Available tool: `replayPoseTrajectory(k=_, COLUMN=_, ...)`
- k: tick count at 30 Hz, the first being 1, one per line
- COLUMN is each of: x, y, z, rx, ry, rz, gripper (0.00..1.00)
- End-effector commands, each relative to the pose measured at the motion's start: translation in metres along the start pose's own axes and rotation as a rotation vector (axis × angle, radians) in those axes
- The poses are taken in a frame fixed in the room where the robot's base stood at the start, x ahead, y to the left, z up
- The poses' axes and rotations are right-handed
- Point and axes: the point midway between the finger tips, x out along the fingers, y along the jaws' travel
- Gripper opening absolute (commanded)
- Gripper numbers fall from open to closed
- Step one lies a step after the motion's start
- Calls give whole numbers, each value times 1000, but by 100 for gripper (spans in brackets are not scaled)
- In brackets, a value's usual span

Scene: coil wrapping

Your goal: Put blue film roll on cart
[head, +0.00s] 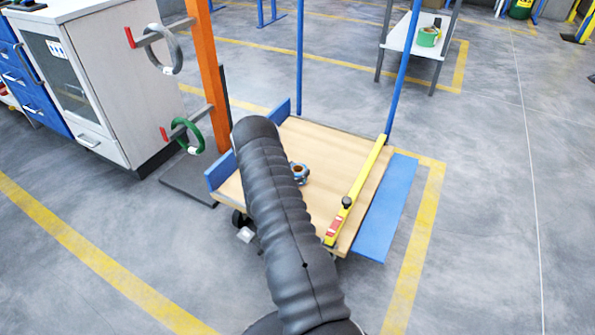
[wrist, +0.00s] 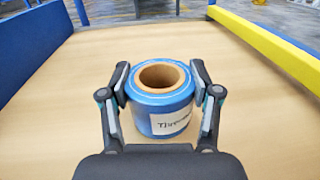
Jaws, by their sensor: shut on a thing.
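The blue film roll (wrist: 162,97) stands upright between the fingers of my gripper (wrist: 162,92) in the wrist view. It has a brown cardboard core and a white label with partly hidden writing. My gripper is shut on its sides. The roll is over the wooden deck of the cart (wrist: 260,130); I cannot tell for certain whether it touches it. In the head view the roll (head: 300,174) shows beside my dark arm, over the cart deck (head: 340,150). My arm hides part of the deck there.
A yellow level-like bar (head: 357,190) lies along the cart's right edge, with a blue flap (head: 388,215) outside it. Blue posts rise at the cart's back. An orange post (head: 207,70) with hanging coils and a white cabinet (head: 90,80) stand at left. Deck around the roll is clear.

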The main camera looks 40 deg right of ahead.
Motion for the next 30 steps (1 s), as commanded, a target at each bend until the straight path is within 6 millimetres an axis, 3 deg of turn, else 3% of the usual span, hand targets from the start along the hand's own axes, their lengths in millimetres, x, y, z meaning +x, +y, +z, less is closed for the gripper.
replayPoseTrajectory(k=3, x=0, y=0, z=-4, rx=0, ry=0, rz=0, gripper=23)
replayPoseTrajectory(k=4, x=0, y=0, z=-4, rx=0, ry=0, rz=0, gripper=65)
replayPoseTrajectory(k=7, x=0, y=0, z=-3, rx=0, ry=0, rz=0, gripper=87)
replayPoseTrajectory(k=20, x=-2, y=0, z=2, rx=-1, ry=1, rz=1, gripper=87)
replayPoseTrajectory(k=30, x=-55, y=1, z=0, rx=-2, ry=2, rz=4, gripper=87)
